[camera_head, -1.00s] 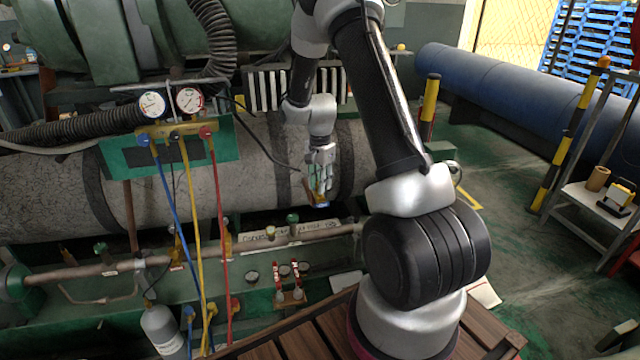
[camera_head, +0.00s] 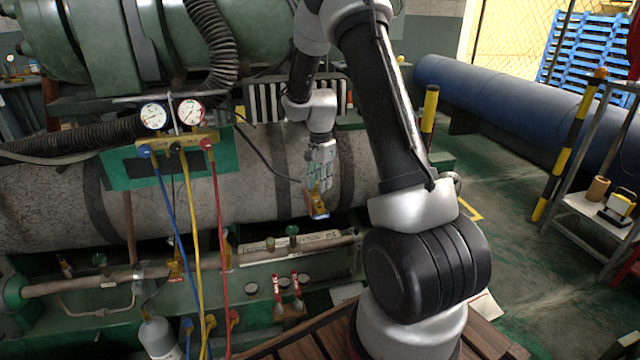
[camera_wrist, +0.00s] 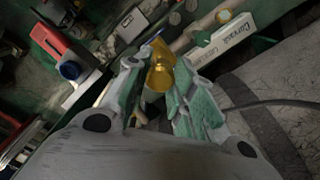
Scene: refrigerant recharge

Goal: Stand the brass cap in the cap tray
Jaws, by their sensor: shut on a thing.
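My gripper (camera_head: 318,200) is shut on the brass cap (camera_wrist: 160,73). In the wrist view the cap is a yellow-gold piece between the two green-grey fingertips (camera_wrist: 157,88). In the head view the cap (camera_head: 316,205) hangs at the fingertips, in front of the large grey cylinder and above the pipe along its foot. The fingers hide part of the cap. I cannot pick out the cap tray for sure in either view.
The gauge manifold (camera_head: 178,138) with blue, yellow and red hoses stands left of my gripper. The grey cylinder (camera_head: 250,170) is close behind.

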